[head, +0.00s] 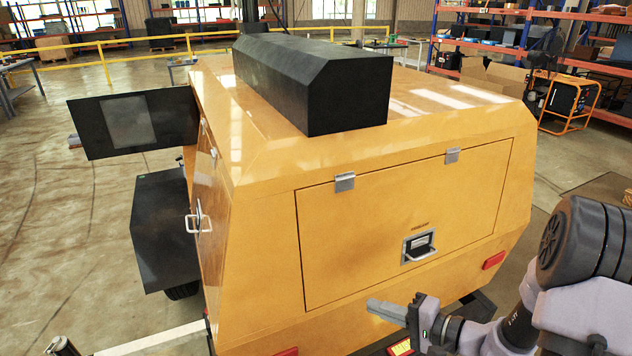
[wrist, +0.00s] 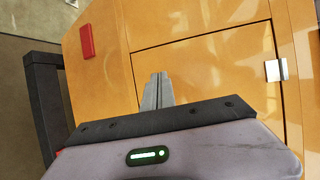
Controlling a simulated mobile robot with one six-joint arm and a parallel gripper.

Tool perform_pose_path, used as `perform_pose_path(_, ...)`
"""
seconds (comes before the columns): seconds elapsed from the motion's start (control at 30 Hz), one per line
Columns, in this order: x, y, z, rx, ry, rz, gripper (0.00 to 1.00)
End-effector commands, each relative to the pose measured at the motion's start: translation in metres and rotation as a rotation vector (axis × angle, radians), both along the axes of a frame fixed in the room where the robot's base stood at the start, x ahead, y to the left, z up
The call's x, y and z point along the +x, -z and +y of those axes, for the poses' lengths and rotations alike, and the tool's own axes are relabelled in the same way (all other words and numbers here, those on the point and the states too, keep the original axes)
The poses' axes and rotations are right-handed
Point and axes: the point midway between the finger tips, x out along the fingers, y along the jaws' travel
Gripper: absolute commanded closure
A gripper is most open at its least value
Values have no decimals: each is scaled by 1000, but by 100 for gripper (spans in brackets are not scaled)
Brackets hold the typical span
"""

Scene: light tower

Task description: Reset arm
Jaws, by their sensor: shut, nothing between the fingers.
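The yellow light tower body (head: 270,260) fills the middle of the head view. Its rear panel (head: 400,215) is closed, with a latch handle (head: 419,247) at its lower middle and two hinges along its top edge. My gripper (head: 375,307) is in front of the panel's lower part, below the latch, with its fingers together and nothing between them. In the wrist view, my gripper (wrist: 156,88) points at the yellow panel (wrist: 215,65). One hinge (wrist: 276,70) shows at the right. I cannot tell exactly how far the fingertips are from the panel.
A black box (head: 315,85) lies on top of the tower. A black side door (head: 135,122) stands open at the left, above a black fender (head: 165,230). A yellow railing (head: 190,42), shelves (head: 490,45) and an orange-framed generator (head: 568,100) stand behind. The left floor is largely clear.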

Motion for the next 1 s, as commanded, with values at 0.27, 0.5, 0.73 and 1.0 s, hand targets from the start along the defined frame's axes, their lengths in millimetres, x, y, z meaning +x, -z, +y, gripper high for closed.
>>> perform_pose_path(0.27, -153, -111, 113, -556, -454, 278, 100)
perform_pose_path(0.5, -206, -152, 80, -969, -219, 187, 100)
perform_pose_path(0.73, -210, -163, 71, -1016, -139, 142, 100)
perform_pose_path(1.0, -210, -163, 71, -1016, -139, 142, 100)
